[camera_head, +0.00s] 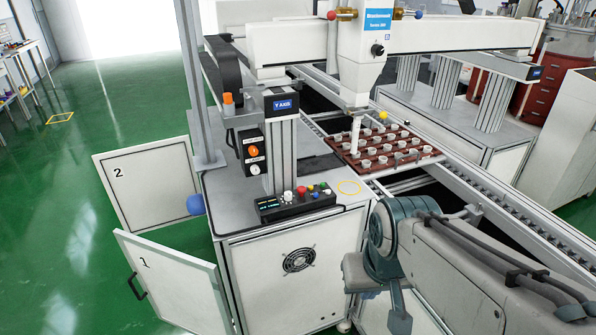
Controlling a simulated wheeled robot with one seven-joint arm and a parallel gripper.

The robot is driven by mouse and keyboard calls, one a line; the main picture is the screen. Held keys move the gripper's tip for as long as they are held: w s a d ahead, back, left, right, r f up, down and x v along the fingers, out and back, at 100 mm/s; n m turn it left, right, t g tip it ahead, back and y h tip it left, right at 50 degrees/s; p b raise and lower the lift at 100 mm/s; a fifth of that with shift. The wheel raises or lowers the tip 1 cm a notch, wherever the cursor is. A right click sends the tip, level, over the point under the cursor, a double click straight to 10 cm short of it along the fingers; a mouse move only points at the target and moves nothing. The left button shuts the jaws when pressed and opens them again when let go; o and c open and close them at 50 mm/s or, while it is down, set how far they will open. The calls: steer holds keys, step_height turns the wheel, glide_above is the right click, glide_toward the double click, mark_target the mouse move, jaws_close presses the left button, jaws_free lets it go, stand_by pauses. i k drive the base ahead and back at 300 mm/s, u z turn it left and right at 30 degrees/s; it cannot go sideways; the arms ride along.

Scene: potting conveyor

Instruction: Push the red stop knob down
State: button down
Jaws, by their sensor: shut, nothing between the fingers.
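A small red knob (301,191) stands upright on top of a low black control box (268,208). It sits between a white knob (287,195) and some smaller coloured buttons. I cannot read a stop label on it, and its height of travel is too small to judge. My arm enters from the lower right, with a teal joint to the right of the control box and well apart from the knob in the picture. My gripper's fingers cannot be made out. Nothing of mine covers the red knob.
A grey post (281,150) rises behind the control box. A black panel (250,157) with an orange and a white button is left of it. A brown tray (372,163) of pots lies on the conveyor under the gantry. Cabinet door 1 (165,275) stands open.

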mark_target(300, 190)
steer(key=u, duration=0.7)
steer(key=i, duration=0.7)
steer(key=z, duration=0.7)
